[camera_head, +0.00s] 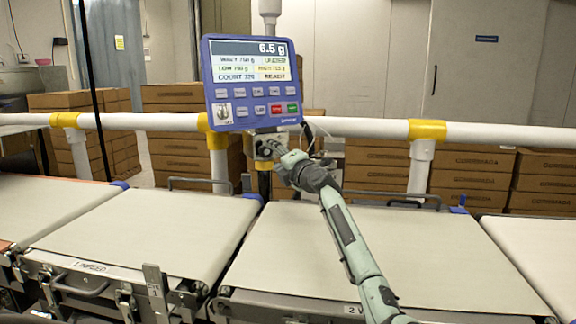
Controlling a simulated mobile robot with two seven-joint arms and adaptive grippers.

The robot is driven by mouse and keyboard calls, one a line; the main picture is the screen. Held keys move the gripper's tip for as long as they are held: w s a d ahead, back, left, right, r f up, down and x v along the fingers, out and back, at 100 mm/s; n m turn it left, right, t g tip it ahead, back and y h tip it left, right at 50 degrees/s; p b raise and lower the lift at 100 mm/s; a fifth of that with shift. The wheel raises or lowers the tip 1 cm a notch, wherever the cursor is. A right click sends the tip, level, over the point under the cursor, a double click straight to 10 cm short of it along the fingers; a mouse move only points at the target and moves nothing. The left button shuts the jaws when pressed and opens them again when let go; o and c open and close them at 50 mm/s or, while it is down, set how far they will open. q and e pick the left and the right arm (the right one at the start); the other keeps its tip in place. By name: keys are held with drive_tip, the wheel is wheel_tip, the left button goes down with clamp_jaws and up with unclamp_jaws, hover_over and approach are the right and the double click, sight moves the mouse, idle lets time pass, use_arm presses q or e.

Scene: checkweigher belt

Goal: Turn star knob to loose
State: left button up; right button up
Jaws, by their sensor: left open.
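My left gripper (272,152) is at the post just below the blue display unit (252,84). Its fingers are open and sit close against a small clamp area on the post. I cannot clearly make out the star knob; the gripper and its fingers cover that spot, and the details are too small. Whether the fingers are around the knob or beside it, or touching it, I cannot tell. The display reads 6.5 g. My right gripper is not in view.
White guard rails (365,128) with yellow joints run across behind the belts. Flat conveyor belts (130,232) lie in front, and another belt (385,255) lies under my arm. Stacked cardboard boxes (475,180) stand behind the rail. The belt tops are clear.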

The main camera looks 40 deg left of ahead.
use_arm(q)
drive_tip(key=v, duration=0.8)
drive_tip(key=shift+d, duration=0.2)
drive_tip(key=shift+s, duration=0.1)
